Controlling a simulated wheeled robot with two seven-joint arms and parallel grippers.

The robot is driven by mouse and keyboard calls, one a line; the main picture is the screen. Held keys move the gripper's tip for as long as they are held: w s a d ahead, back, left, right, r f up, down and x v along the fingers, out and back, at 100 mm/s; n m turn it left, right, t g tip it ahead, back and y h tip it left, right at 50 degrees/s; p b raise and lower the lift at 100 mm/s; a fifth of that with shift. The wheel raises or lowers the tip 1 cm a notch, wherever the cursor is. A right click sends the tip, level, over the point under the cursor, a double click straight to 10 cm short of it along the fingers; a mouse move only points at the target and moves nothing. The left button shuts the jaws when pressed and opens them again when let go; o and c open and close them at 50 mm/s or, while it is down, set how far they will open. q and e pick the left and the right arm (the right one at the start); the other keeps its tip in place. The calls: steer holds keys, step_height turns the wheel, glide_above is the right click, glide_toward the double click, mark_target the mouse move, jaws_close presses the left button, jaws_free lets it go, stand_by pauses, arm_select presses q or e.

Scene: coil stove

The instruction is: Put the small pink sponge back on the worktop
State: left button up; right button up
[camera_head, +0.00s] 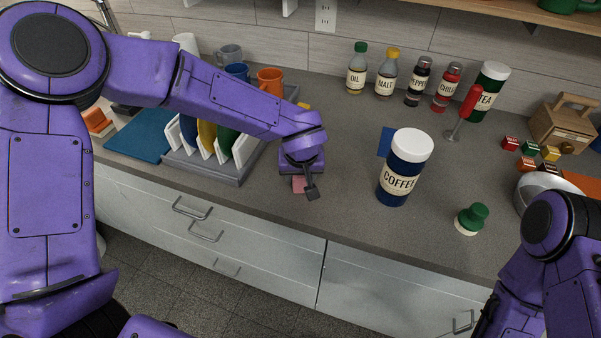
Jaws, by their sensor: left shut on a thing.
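The small pink sponge (298,184) is between the fingers of my left gripper (304,187), partly hidden by a dark finger. My left gripper points down and is shut on the sponge, near the front edge of the grey worktop (340,200). I cannot tell whether the sponge touches the worktop. My right arm shows at the lower right, but its gripper fingers are not in view.
A dish rack (205,165) with plates stands left of my left gripper. Bottles line the back wall. The worktop between gripper and canister is clear.

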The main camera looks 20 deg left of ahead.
arm_select(q)
steer(key=shift+s+f, duration=0.25)
steer(key=o, duration=1.1)
steer(key=shift+f, duration=0.15)
steer(key=shift+s+d, duration=0.1)
steer(key=shift+d, duration=0.1)
steer(key=shift+a+f, duration=0.1)
steer(key=shift+s+f, duration=0.1)
steer(key=shift+r, duration=0.3)
steer(key=a+v, duration=0.1)
steer(key=v, duration=1.1)
steer(key=shift+w+d+r, duration=0.3)
steer(key=shift+d+r, duration=0.05)
